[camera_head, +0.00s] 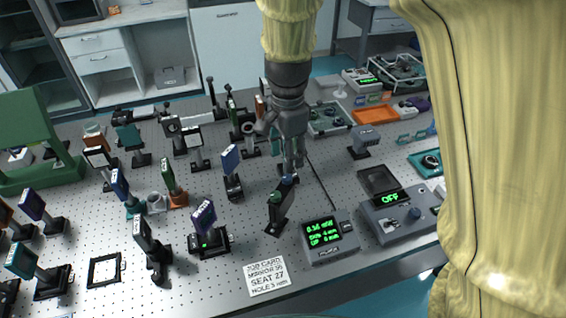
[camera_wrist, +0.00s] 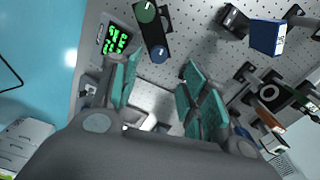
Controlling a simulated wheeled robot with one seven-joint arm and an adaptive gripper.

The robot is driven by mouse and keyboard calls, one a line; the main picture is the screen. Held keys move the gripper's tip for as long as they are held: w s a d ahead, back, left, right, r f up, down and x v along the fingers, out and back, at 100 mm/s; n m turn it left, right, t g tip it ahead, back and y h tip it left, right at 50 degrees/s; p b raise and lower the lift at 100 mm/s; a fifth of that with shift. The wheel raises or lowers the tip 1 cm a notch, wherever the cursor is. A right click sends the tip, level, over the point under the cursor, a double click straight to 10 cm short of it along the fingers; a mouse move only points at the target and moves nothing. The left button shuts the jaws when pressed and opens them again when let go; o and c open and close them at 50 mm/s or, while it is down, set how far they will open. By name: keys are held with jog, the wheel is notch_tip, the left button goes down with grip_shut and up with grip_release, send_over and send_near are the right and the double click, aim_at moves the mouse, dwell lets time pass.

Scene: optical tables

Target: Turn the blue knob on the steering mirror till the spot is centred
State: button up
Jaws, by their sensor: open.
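The steering mirror (camera_head: 279,208) is a dark upright plate on a black foot near the table's front. In the wrist view its top shows a green knob (camera_wrist: 144,12) and the blue knob (camera_wrist: 158,54). My gripper (camera_head: 292,165) points down just above and behind the mount in the head view. In the wrist view my gripper (camera_wrist: 160,75) has its teal fingers apart, with the blue knob just beyond the gap. I see no contact with the knob. A readout box (camera_head: 330,238) shows green text, seemingly 0.36 mW with millimetre lines below. The spot itself is not discernible.
A controller (camera_head: 398,214) reading OFF stands right of the readout. A job card (camera_head: 267,277) lies at the front edge. A purple-plated mount (camera_head: 205,218) stands left of the mirror, and several more optics crowd the left and back. An orange tray (camera_head: 374,114) sits at the back right.

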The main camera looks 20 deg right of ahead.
aim_at(287, 177)
jog(key=shift+s+f+p, duration=0.1)
jog(key=shift+f+p, duration=0.6)
jog(key=shift+f, duration=2.85)
jog(key=shift+c, duration=0.2)
grip_shut()
